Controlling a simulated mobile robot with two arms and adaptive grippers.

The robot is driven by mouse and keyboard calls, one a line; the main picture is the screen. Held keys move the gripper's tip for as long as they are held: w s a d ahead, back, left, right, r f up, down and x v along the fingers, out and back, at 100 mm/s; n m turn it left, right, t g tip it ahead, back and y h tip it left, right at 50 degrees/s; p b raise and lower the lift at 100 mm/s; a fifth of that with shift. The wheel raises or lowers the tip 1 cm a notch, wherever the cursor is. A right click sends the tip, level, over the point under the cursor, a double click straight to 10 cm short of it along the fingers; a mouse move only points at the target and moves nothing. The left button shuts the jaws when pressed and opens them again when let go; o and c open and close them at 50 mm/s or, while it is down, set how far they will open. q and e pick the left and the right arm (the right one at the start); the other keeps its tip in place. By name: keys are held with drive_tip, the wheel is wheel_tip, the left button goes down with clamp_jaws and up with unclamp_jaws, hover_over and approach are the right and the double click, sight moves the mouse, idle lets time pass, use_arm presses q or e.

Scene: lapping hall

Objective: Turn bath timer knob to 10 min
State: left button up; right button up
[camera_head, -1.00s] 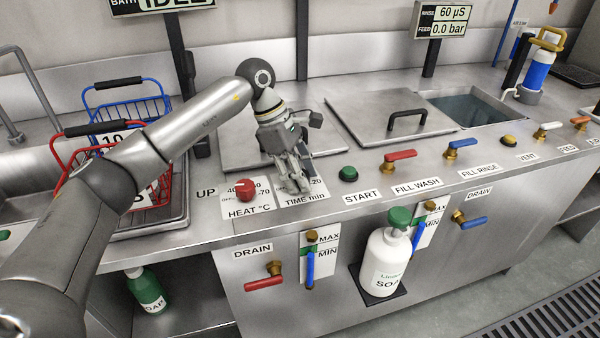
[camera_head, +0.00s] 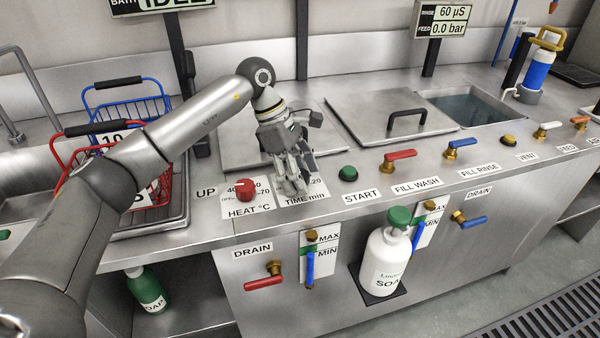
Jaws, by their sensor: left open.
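My left gripper (camera_head: 296,186) is open and points down over the dial plate marked TIME min (camera_head: 305,199) on the steel bench top. The timer knob itself is hidden behind the fingers, so its setting cannot be read and I cannot tell whether the fingers touch it. Only the "20" mark at the right of the plate shows clearly. The red HEAT °C knob (camera_head: 246,189) stands just left of the gripper, apart from it. My right gripper is not in view.
A green START button (camera_head: 348,174) is close on the right, then a red FILL WASH valve handle (camera_head: 400,155). A lidded bath (camera_head: 390,104) lies behind. Red and blue wire baskets (camera_head: 125,100) stand at left.

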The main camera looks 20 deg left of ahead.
use_arm(q)
drive_tip(key=v, duration=1.2)
